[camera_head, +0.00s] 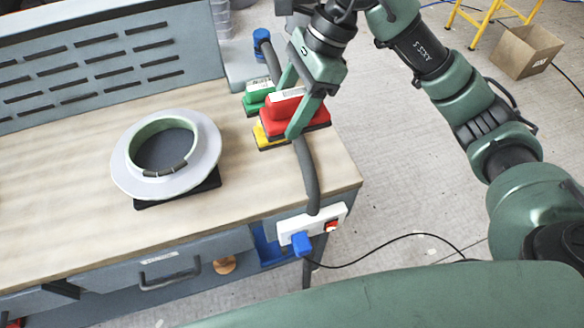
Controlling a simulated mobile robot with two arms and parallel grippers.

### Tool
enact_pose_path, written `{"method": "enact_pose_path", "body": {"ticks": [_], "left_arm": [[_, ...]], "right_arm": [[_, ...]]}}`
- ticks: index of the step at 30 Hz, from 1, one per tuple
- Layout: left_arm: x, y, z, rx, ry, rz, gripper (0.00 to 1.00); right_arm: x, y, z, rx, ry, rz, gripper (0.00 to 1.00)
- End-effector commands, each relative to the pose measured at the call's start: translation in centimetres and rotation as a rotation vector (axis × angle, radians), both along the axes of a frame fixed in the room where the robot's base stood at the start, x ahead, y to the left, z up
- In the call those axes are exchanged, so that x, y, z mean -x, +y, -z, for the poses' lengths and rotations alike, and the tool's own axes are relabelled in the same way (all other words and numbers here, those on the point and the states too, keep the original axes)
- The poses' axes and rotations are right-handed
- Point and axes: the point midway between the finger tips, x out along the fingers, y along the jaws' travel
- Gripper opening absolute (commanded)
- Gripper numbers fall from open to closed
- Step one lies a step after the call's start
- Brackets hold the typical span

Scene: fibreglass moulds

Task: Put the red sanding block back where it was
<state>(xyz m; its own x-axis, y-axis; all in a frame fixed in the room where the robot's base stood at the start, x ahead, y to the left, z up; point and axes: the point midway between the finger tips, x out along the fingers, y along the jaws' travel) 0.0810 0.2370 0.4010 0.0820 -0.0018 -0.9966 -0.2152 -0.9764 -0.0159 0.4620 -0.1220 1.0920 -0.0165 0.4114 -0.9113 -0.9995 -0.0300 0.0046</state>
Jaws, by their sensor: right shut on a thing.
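The red sanding block (313,116) is at the right end of the workbench, with a pale label on its top. My right gripper (286,108) reaches down from above and is shut on it, one finger across its near side. A green block (257,93) with a white label sits farther back. I cannot tell whether the red block touches the bench or hangs slightly above it. My left gripper is not in view.
A pale ring mould (206,150) stands on a dark base on the bench (80,190). A grey hose (308,170) runs past the blocks over the bench's right side. A power strip (290,227) is on the front edge. A cardboard box (525,52) stands on the floor.

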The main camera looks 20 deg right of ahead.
Motion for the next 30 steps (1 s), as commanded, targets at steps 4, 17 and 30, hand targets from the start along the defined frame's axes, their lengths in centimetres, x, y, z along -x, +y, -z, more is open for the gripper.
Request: {"method": "enact_pose_path", "body": {"ticks": [4,17,30], "left_arm": [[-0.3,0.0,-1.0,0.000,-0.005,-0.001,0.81],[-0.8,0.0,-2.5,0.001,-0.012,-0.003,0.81],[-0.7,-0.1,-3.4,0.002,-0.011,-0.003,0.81]], "right_arm": [[0.2,0.0,4.0,0.001,0.010,-0.002,0.15],[0.1,0.0,12.8,0.000,0.002,-0.003,0.15],[0.1,0.0,17.4,0.000,0.002,-0.004,0.15]]}}
